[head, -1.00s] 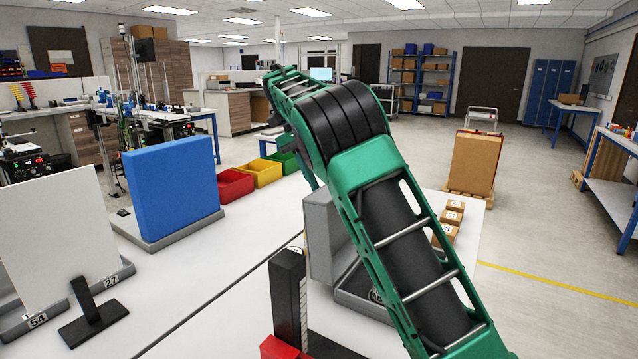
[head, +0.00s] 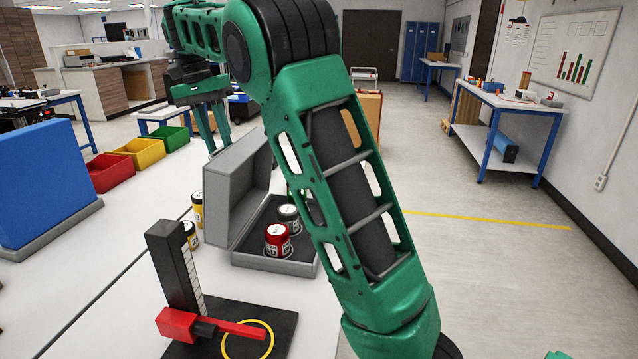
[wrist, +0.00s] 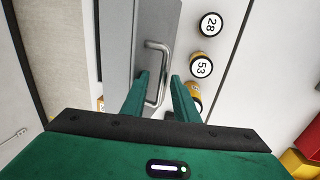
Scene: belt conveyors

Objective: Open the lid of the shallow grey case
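The shallow grey case stands on the white table in the head view. Its lid (head: 228,200) is raised, standing steeply up from the left side of the base (head: 270,263). The open base holds a red can (head: 278,240) and a grey can (head: 289,217); my arm hides its right part. My gripper (head: 215,138) is beyond the lid, fingers pointing down. In the wrist view, my gripper (wrist: 159,76) has its two fingers apart, on either side of the metal handle (wrist: 164,62) on the grey lid. Gaps seem to show between handle and fingers.
A black post gauge (head: 175,270) with a red arm stands in front. A blue panel (head: 45,185) is at left. Open floor lies right.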

